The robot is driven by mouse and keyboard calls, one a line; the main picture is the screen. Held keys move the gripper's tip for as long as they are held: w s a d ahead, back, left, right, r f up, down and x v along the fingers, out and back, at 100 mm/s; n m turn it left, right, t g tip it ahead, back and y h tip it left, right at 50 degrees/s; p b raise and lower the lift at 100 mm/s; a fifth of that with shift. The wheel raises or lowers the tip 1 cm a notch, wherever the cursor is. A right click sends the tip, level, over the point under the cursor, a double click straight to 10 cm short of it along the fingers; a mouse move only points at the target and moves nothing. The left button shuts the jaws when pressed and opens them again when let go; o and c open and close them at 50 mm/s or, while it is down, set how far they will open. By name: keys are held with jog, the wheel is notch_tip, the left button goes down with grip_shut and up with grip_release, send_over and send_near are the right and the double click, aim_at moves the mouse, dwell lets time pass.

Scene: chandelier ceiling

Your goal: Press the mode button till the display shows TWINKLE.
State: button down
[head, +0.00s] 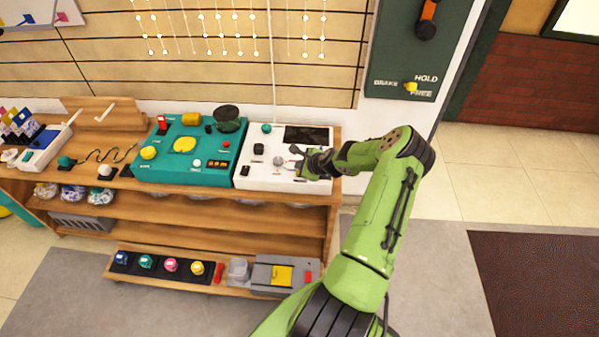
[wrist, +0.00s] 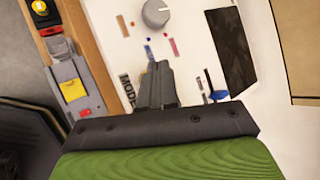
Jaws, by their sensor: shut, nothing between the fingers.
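The white control panel (head: 258,178) sits on the wooden shelf, left of my arm. Its dark display (head: 306,135) is at the upper right of the panel and also shows in the wrist view (wrist: 233,48); I can read no word on it. My gripper (head: 304,167) is over the panel's right part. In the wrist view its fingers (wrist: 157,72) are shut and empty, pointing at the panel face.
A teal panel (head: 170,172) adjoins the white one. A lower shelf holds a grey box with a yellow top (head: 280,275). A cord hangs above the panel.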

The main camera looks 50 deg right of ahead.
jog(key=shift+f, duration=0.1)
dwell(0.4)
jog(key=shift+f, duration=0.35)
jog(key=shift+f+b, duration=0.5)
jog(key=shift+b, duration=0.05)
dwell(0.5)
jog(key=shift+r+p, duration=0.85)
jog(key=shift+r, duration=0.1)
notch_tip(320, 180, up, 5)
jog(key=p, duration=0.4)
jog(key=shift+r, duration=0.15)
jog(key=shift+f, duration=0.2)
